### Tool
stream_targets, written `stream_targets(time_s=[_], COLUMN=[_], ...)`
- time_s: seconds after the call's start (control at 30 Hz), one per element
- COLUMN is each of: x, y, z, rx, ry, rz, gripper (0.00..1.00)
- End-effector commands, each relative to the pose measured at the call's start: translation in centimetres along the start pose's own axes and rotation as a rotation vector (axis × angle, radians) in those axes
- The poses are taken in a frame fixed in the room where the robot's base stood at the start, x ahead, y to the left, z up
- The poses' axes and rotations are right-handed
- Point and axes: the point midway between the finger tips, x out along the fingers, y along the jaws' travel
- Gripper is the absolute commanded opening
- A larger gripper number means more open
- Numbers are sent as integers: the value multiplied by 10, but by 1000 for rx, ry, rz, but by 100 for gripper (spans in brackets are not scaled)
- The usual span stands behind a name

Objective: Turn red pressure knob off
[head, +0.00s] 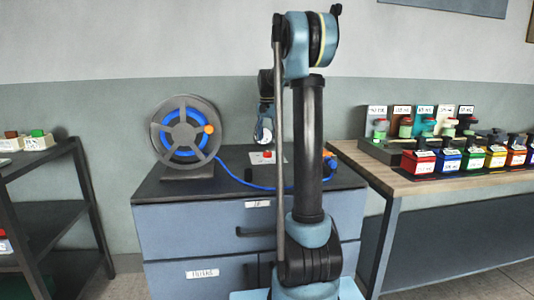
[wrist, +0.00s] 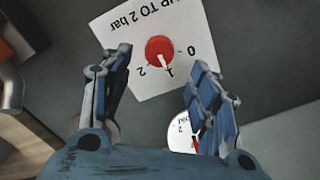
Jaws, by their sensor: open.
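The red pressure knob (wrist: 160,50) sits on a white plate (wrist: 140,20) marked "UP TO 2 bar", upside down in the wrist view, with marks 0, 1 and 2. The knob's white pointer is near the 1. The knob also shows in the head view as a small red spot (head: 267,154) on the grey cabinet's top. My gripper (wrist: 160,62) is open, with one blue finger on each side of the knob in the wrist view and nothing between them. I cannot tell how far the fingertips are above the plate. A round gauge (wrist: 181,140) is partly hidden by the right finger.
A hose reel (head: 184,140) with blue hose stands left on the cabinet top (head: 230,185). The hose (head: 238,183) runs right, behind my arm. A wooden table (head: 400,184) with coloured boxes is at right, a dark shelf (head: 45,175) at left.

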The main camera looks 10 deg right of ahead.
Motion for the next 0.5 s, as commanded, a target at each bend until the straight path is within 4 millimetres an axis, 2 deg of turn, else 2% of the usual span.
stream_targets(time_s=[0.2, 0.5], x=[37, 66], y=[0, 0], z=[0, 0], rx=[0, 0], ry=[0, 0], rz=[0, 0], gripper=[56, 56])
